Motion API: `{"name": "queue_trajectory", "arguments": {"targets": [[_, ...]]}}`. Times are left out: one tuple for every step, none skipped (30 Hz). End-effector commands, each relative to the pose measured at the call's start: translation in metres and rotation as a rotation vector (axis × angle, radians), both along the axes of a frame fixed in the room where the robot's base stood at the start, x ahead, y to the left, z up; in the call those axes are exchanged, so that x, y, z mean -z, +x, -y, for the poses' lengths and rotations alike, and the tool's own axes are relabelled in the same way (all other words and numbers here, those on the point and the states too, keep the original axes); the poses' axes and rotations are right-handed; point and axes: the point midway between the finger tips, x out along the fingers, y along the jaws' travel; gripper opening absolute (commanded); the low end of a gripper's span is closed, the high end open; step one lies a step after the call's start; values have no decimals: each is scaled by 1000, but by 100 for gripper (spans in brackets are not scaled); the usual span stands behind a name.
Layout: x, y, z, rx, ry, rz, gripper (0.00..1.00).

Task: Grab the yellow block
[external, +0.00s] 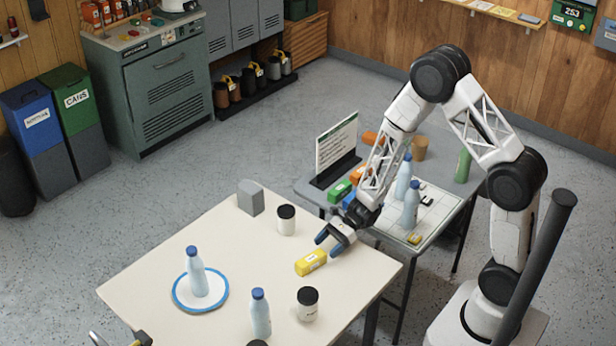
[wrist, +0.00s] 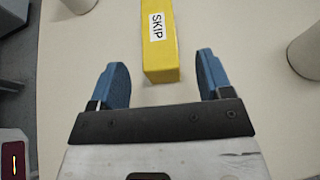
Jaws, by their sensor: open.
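The yellow block (external: 311,262) lies on the cream table near its right edge. In the wrist view the yellow block (wrist: 161,45) carries a white label reading "SKIP", and its far end is cut off by the top of the picture. My gripper (external: 334,241) is just to the upper right of the block in the external view. In the wrist view my gripper (wrist: 161,78) has the block's near end roughly between the fingertips, with the rest stretching ahead.
The cream table (external: 160,265) also bears a bottle on a blue-rimmed plate (external: 178,299), another bottle (external: 260,312), black-lidded jars (external: 286,220) (external: 307,304) and a grey block (external: 250,198). A side table (external: 456,200) behind my gripper holds bottles, colored blocks and a sign (external: 337,150).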

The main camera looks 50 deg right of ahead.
Motion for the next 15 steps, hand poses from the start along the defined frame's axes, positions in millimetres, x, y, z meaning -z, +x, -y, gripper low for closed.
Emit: {"name": "queue_trajectory", "arguments": {"targets": [[0, 0, 0, 0, 0, 0, 72], [0, 0, 0, 0, 0, 0, 72], [1, 0, -1, 0, 0, 0, 72], [1, 0, -2, 0, 0, 0, 72], [1, 0, -3, 0, 0, 0, 72], [2, 1, -4, 0, 0, -1, 72], [3, 1, -6, 0, 0, -1, 72], [4, 1, -8, -1, 0, -1, 72], [5, 2, -11, -1, 0, -1, 72], [7, 2, -13, -2, 0, -1, 72], [8, 2, -16, -2, 0, -1, 72], [9, 3, -19, -2, 0, -1, 72], [11, 4, -22, -2, 0, -1, 72], [13, 4, -25, -2, 0, -1, 72], [15, 5, -28, -2, 0, -1, 72]]}}
